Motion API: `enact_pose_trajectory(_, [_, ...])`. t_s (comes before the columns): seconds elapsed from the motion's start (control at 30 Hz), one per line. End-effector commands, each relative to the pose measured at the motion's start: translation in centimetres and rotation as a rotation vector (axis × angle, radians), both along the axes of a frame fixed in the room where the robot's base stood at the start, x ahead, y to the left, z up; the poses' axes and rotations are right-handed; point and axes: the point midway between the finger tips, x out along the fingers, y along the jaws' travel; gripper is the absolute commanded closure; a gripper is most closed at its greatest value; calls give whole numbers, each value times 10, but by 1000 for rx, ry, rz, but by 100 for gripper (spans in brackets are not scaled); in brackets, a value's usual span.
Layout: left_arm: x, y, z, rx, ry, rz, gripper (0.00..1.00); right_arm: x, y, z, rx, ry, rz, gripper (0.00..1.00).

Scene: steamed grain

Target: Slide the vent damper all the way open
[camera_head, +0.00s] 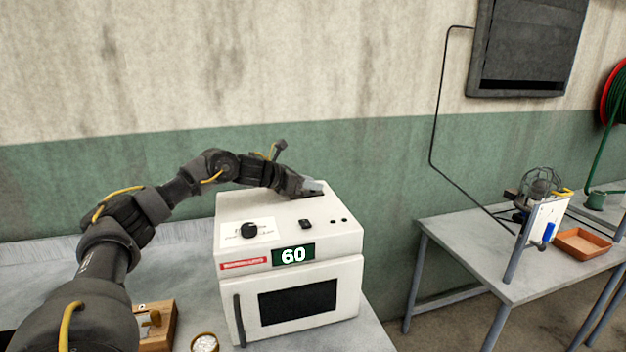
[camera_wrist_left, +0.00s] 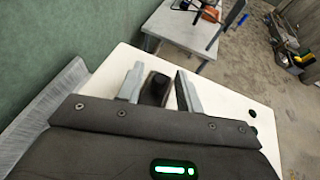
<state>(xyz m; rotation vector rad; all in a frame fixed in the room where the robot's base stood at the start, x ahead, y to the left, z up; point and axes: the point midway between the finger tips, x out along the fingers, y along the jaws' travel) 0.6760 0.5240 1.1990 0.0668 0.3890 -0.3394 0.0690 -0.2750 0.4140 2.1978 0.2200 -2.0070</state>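A white oven (camera_head: 290,283) with a green 60 display stands on the table, its door shut. My left gripper (camera_head: 314,187) reaches over the back of its top, above a dark strip there. In the left wrist view my left gripper (camera_wrist_left: 160,88) is open, with pale fingers on either side of a dark upright knob (camera_wrist_left: 154,90), which looks like the damper's handle. The knob is closer to the left finger, and a gap shows to the right finger. Contact cannot be told. The damper's slot is mostly hidden. My right gripper is not in view.
A black dial (camera_head: 249,230) and a small switch (camera_head: 305,224) are on the oven top. A wooden box (camera_head: 158,328) and a bowl of white contents (camera_head: 205,343) stand at the front left. A second table (camera_head: 480,255) holds an orange tray (camera_head: 582,243). The wall is close behind.

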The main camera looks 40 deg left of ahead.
Motion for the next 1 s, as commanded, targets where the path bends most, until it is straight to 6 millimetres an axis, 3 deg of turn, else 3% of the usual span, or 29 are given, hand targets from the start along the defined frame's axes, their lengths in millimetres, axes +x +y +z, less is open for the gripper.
enact_pose_trajectory(0.2, [12,-4,-5,0,0,1,64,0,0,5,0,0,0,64])
enact_pose_trajectory(0.47, [13,-4,-6,1,1,1,64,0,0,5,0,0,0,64])
enact_pose_trajectory(0.73, [12,-4,-6,1,1,1,99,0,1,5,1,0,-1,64])
enact_pose_trajectory(1.0, [12,-4,-6,0,0,1,100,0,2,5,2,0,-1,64])
